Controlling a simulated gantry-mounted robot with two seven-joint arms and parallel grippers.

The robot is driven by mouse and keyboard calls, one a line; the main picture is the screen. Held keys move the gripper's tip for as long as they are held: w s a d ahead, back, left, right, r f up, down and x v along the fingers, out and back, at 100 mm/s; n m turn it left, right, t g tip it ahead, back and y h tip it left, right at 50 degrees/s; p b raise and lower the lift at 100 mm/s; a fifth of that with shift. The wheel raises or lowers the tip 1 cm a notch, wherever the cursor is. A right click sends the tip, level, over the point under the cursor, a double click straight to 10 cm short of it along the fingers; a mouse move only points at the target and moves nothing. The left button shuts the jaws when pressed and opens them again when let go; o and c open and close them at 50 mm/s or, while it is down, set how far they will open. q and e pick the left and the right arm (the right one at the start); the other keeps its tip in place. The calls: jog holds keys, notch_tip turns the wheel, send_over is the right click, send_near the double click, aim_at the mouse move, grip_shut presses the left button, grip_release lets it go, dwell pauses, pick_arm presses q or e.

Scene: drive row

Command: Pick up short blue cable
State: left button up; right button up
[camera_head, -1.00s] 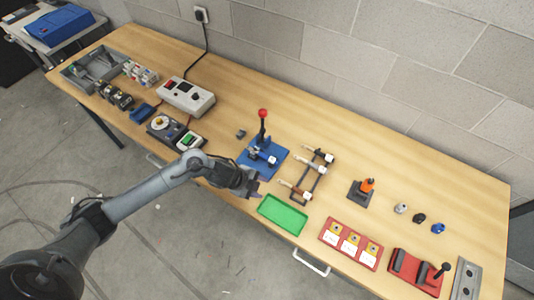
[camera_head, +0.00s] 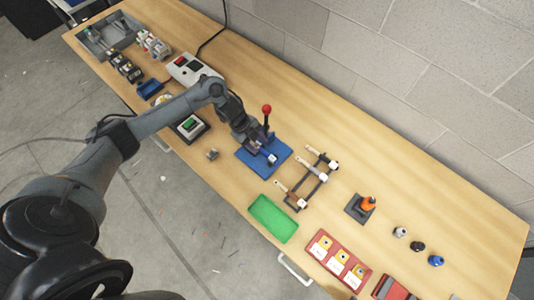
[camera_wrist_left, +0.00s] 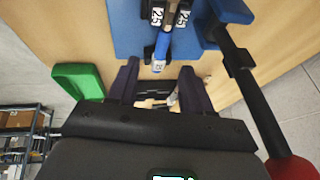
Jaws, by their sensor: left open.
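A blue fixture (camera_head: 272,162) with a red-knobbed lever (camera_head: 267,109) stands mid-table. My left gripper (camera_head: 257,148) is over its left part and hides some of it. In the left wrist view, the fixture's blue base (camera_wrist_left: 125,30) carries holders marked 25. A short blue cylindrical piece (camera_wrist_left: 160,52), perhaps the end of the short blue cable, sticks out between the holders. My left gripper (camera_wrist_left: 158,84) is open there, and the blue piece lies just beyond the gap between its fingers. I cannot tell whether they touch. My right gripper is out of view.
A rack with white-ended pieces (camera_head: 318,172) stands right of the fixture. A green tray (camera_head: 273,218) lies at the front edge. A red holder (camera_head: 340,262) and an orange-topped tool (camera_head: 366,203) are further right. The lever stands close beside the gripper.

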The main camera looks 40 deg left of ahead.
aim_at(265, 152)
pick_arm(q)
jog(key=shift+x, duration=2.85)
jog(key=shift+w+a, duration=0.1)
jog(key=shift+a, duration=0.1)
jog(key=shift+c, duration=0.2)
grip_shut()
